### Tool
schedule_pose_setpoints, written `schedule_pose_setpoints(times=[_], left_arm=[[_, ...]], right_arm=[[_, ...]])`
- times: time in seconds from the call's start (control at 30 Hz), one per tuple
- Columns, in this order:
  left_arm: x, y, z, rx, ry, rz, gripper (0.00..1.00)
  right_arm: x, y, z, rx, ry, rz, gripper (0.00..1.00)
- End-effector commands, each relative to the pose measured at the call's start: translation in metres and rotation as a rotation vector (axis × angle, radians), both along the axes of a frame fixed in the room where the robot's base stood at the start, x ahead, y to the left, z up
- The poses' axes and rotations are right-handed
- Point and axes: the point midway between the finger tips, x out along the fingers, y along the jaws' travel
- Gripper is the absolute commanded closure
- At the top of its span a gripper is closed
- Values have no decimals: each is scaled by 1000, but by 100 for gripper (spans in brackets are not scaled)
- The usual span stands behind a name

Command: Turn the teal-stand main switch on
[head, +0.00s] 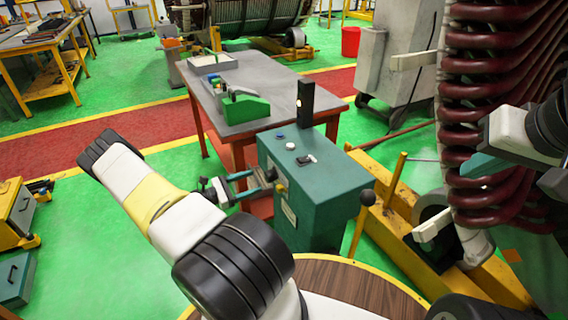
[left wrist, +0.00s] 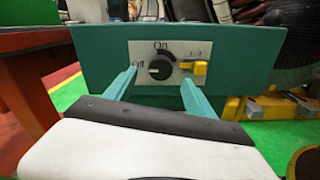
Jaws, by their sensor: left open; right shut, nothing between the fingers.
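The teal stand (head: 335,205) stands in the middle of the head view. In the left wrist view its front (left wrist: 240,55) carries a pale plate (left wrist: 140,50) marked "On" above and "Off" at left. A round black main switch (left wrist: 160,68) sits on that plate; its light mark appears to face "Off". A yellow handle (left wrist: 198,68) sits to its right. My left gripper (head: 258,183) is open in front of the plate; in the wrist view its teal fingers (left wrist: 162,84) lie either side of the switch, apart from it. My right gripper (head: 478,166) is shut and empty by the dark red coils.
Buttons (head: 290,146) are on the stand's top. Dark red coils (head: 480,100) and a yellow frame (head: 385,225) are at right. Green floor (head: 110,240) is free at left.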

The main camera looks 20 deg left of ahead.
Motion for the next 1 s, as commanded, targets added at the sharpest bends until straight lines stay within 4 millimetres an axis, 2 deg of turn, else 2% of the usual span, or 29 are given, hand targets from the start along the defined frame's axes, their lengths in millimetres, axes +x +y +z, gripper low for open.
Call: schedule_pose_setpoints(times=[0.1, 0.3, 0.7, 0.77, 1.0], left_arm=[[16, -15, 0, 0, 0, -4, 37], [37, -33, 0, 1, 1, -4, 37], [45, -39, 0, 1, 1, -4, 37], [45, -39, 0, 1, 1, -4, 46], [45, -39, 0, 2, 2, -3, 94]], right_arm=[[0, 0, 0, 0, 0, 0, 100], [0, 0, 0, 0, 0, 0, 100], [0, 0, 0, 0, 0, 0, 100], [0, 0, 0, 0, 0, 0, 100], [0, 0, 0, 0, 0, 0, 100]])
